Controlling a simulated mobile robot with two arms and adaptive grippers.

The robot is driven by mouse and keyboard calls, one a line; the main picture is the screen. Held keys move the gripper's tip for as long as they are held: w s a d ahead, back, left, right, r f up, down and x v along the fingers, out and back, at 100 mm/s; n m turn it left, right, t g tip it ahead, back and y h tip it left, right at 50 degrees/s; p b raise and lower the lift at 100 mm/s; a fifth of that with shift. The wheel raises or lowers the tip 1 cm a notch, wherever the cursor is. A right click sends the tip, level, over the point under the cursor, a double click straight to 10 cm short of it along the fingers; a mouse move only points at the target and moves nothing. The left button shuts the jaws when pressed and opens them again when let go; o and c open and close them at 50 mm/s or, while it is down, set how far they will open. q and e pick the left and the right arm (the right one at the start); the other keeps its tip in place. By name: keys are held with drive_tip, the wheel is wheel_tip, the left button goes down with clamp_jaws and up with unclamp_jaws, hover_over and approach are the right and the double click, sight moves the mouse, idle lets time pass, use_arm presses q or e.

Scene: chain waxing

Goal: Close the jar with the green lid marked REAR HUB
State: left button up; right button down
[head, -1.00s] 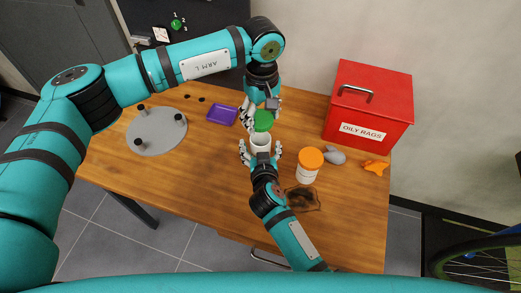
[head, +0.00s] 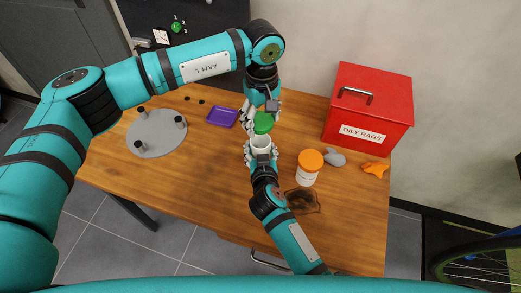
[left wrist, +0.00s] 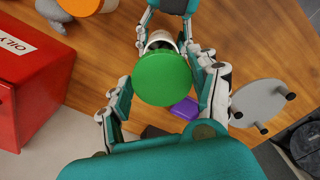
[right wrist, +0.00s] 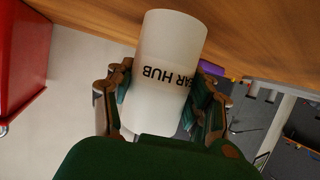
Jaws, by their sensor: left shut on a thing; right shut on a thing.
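The green lid (head: 263,123) is between the fingers of my left gripper (head: 262,118), which is shut on it. The white jar (head: 261,144) stands just nearer to me in the head view, its open top showing. My right gripper (head: 261,155) is shut on the jar from the near side. The right wrist view shows the jar (right wrist: 168,70) between both fingers, with "AR HUB" readable upside down. In the left wrist view the lid (left wrist: 163,77) partly covers the jar (left wrist: 160,38). The lid is apart from the jar's mouth in the head view. No lid marking is readable.
A grey lump (head: 335,158), an orange item (head: 375,169) and the red OILY RAGS box (head: 368,110) are farther right. A purple tray (head: 222,116) and grey disc with pegs (head: 157,133) lie left.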

sight(262, 139)
use_arm(q)
drive_tip(key=shift+f, duration=2.45)
drive_tip(key=shift+f, duration=0.85)
drive_tip(key=shift+s+f, duration=0.1)
drive_tip(key=shift+f, duration=0.55)
drive_tip(key=o, duration=0.8)
drive_tip(key=shift+r, duration=2.3)
